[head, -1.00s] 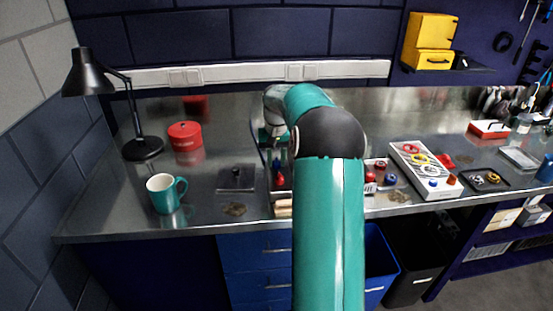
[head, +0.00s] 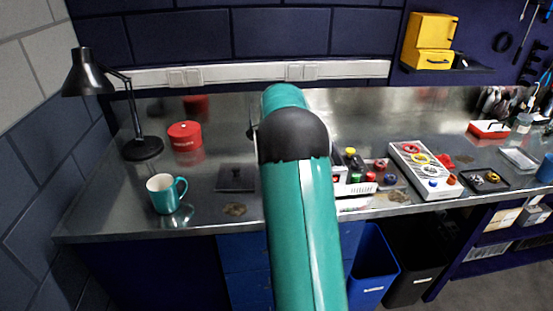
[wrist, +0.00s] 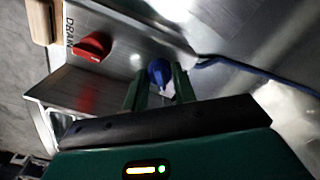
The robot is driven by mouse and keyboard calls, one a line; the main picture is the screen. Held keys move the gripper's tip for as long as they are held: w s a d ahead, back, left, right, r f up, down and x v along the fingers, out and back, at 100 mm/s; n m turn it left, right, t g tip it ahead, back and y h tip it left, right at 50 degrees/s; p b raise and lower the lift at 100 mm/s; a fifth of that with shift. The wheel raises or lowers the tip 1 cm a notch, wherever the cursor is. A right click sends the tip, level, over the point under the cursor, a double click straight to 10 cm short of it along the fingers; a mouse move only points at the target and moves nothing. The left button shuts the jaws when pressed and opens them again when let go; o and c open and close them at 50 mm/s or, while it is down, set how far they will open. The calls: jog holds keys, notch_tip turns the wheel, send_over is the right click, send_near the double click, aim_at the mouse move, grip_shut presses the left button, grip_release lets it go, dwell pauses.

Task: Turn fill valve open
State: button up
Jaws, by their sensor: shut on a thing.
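In the wrist view, a blue valve handle (wrist: 159,72) sits between the two green fingers of my gripper (wrist: 159,85), which is shut on it. I take it to be the fill valve; no label for it is readable. A red valve handle (wrist: 93,46) stands to its left on the same metal panel (wrist: 110,88), beside lettering that reads like "DRAIN". How far the blue handle is turned is hard to tell. In the head view my arm hides the gripper and both valves.
A blue hose or cable (wrist: 225,62) runs right of the blue handle.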

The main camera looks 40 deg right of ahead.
jog(key=m, duration=0.5)
jog(key=shift+m, duration=0.3)
dwell(0.4)
jog(key=o, duration=0.7)
notch_tip(320, 180, up, 14)
jog(key=shift+f, duration=0.1)
jog(key=shift+a, duration=0.1)
dwell(0.4)
